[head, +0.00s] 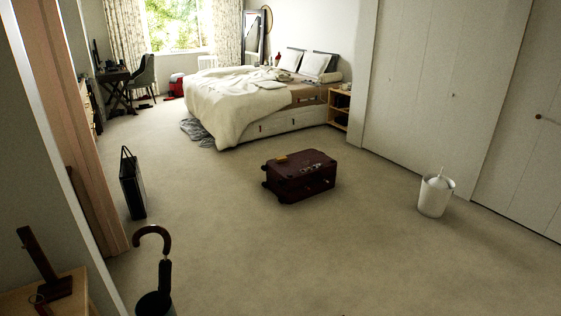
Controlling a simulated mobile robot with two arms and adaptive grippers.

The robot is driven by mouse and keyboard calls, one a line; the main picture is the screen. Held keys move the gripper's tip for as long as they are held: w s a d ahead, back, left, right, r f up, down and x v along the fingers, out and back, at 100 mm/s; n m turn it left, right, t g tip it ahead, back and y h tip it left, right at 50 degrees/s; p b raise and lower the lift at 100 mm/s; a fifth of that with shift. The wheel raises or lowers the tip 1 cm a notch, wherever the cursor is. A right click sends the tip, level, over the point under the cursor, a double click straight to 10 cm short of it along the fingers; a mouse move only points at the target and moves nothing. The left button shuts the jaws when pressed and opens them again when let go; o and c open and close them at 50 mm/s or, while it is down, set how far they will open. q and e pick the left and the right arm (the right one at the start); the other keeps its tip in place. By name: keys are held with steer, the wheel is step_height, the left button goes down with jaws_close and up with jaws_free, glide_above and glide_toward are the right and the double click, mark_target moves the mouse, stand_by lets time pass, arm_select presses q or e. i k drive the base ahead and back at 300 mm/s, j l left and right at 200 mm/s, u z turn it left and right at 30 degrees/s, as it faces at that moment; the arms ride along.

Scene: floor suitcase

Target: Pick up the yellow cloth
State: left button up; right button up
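A dark red-brown suitcase (305,184) lies flat on the carpet near the middle of the head view. A small yellow-orange patch (281,159) shows on the far left part of its top. It may be the yellow cloth, but it is too small to tell. No other yellow cloth is visible. Neither of my grippers is in view.
A white bin (436,196) stands at the right by the closet doors (435,80). A bed (255,105) stands behind the suitcase. A black bag (132,184) and an umbrella in a stand (155,303) are at the left. The carpet in front of the suitcase is clear.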

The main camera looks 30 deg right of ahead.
mark_target(282, 159)
steer(key=i+l+z, duration=0.5)
steer(key=i, duration=0.3)
steer(key=i+l+z, duration=0.25)
steer(key=i, duration=0.2)
steer(key=i+l+z, duration=0.25)
steer(key=i, duration=0.2)
